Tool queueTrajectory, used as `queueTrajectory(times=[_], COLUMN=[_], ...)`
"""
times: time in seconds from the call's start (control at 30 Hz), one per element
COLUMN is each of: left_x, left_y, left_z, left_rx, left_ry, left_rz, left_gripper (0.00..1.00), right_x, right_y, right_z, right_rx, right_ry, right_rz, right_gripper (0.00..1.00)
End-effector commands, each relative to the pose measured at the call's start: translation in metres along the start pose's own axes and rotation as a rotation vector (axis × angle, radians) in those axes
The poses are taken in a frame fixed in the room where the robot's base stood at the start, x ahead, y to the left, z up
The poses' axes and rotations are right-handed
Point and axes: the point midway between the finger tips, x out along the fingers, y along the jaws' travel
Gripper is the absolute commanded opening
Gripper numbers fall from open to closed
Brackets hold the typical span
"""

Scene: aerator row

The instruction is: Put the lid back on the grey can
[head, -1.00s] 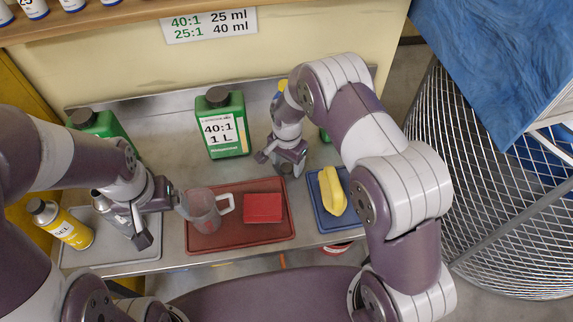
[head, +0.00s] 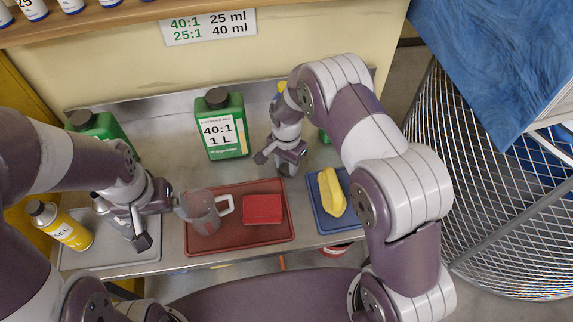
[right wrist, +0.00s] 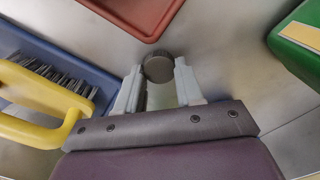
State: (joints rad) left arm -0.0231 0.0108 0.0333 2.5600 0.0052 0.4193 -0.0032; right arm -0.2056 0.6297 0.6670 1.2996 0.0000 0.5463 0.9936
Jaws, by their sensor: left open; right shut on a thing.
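The grey can (head: 121,212) stands on the grey tray at the left, partly hidden by my left gripper. My left gripper (head: 156,219) is open, its fingers spread at the can's right side. I cannot tell if they touch it. A dark grey round lid (right wrist: 158,68) is between the fingertips of my right gripper (right wrist: 159,79) in the right wrist view. In the head view my right gripper (head: 275,164) is low over the back of the bench, right of the large green canister. It is shut on the lid, which the gripper mostly hides there.
A blue tray (head: 330,223) with a yellow-handled brush (head: 332,192) lies right. A yellow can (head: 66,230) and green canisters (head: 222,133) stand nearby.

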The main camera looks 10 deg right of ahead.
Motion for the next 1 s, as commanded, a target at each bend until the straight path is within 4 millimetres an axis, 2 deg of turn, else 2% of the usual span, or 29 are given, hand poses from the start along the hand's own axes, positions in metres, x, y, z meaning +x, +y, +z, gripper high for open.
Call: queueTrajectory(times=[0.13,0.23,0.7,1.0], left_x=[0.007,0.014,0.031,0.033], left_y=[0.0,0.0,0.0,0.0], left_z=[0.001,0.002,0.004,0.004], left_rx=[0.0,0.0,0.0,0.0], left_ry=[0.0,0.0,0.0,0.0], left_rz=[0.0,0.0,0.0,0.0], left_gripper=[0.92,0.92,0.92,0.92], right_x=[-0.015,-0.033,-0.093,-0.105], right_y=[-0.001,-0.001,0.084,0.101], right_z=[0.0,-0.001,0.049,0.059], right_rx=[0.0,0.0,0.001,0.0], right_ry=[0.002,0.003,0.002,0.001], right_rz=[-0.003,-0.005,-0.002,-0.002], right_gripper=[0.04,0.04,0.04,0.04])
